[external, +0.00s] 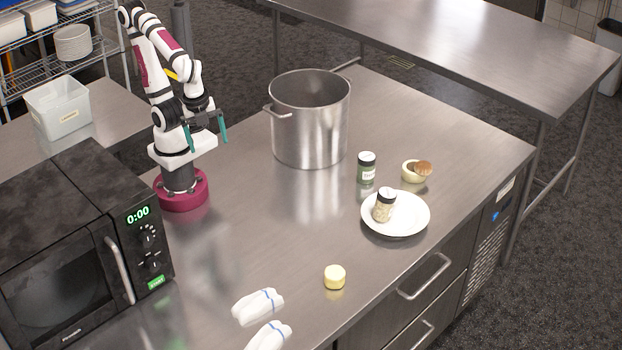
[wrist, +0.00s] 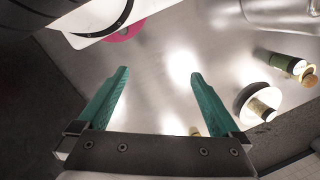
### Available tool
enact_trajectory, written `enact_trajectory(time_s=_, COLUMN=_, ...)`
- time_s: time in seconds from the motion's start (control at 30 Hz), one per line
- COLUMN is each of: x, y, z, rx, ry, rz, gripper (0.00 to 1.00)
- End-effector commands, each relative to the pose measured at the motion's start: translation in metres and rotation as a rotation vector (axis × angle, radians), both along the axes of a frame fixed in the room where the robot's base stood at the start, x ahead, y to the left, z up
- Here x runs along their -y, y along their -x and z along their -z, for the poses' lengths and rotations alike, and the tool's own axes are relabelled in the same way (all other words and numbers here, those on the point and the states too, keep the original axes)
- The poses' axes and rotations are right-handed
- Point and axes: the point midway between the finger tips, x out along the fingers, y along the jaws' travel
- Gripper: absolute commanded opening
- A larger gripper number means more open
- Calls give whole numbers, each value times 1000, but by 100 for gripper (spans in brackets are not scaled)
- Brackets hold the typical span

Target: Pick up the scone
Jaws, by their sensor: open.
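A small round item with a brown top, which looks like the scone (external: 423,168), sits at a small cream bowl (external: 408,174) at the right of the steel counter. Whether it rests inside the bowl or leans on its rim is hard to tell. In the wrist view the scone (wrist: 308,71) is small at the right edge. My gripper (external: 205,131) is open and empty, raised above the counter near my base, far left of the scone. In the wrist view its teal fingers (wrist: 159,73) are spread with bare counter between the tips.
A large steel pot (external: 310,125) stands between my gripper and the scone. A green jar (external: 366,168) and a white plate (external: 412,222) bearing another jar (external: 384,206) are near the bowl. A yellow round item (external: 334,277), white cloths (external: 258,306) and a microwave (external: 60,260) are nearer.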

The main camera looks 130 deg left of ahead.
Motion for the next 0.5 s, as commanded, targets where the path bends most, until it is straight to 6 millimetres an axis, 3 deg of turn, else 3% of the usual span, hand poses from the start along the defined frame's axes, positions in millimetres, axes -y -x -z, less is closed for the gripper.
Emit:
enact_trajectory(time_s=0.07, x=5, y=-3, z=2, rx=-20, ry=36, rz=-57, gripper=100)
enact_trajectory(time_s=0.17, x=30, y=-24, z=8, rx=-100, ry=203, rz=-329, gripper=100)
enact_trajectory(time_s=0.27, x=57, y=-79, z=19, rx=-223, ry=468, rz=-812, gripper=100)
enact_trajectory(time_s=0.3, x=60, y=-110, z=25, rx=-275, ry=578, rz=-1027, gripper=100)
enact_trajectory(time_s=0.37, x=52, y=-161, z=38, rx=-355, ry=746, rz=-1361, gripper=100)
enact_trajectory(time_s=0.4, x=38, y=-195, z=50, rx=-408, ry=857, rz=-1583, gripper=100)
enact_trajectory(time_s=0.47, x=4, y=-240, z=71, rx=-483, ry=1016, rz=-1897, gripper=100)
enact_trajectory(time_s=0.5, x=-22, y=-263, z=87, rx=-528, ry=1114, rz=-2080, gripper=100)
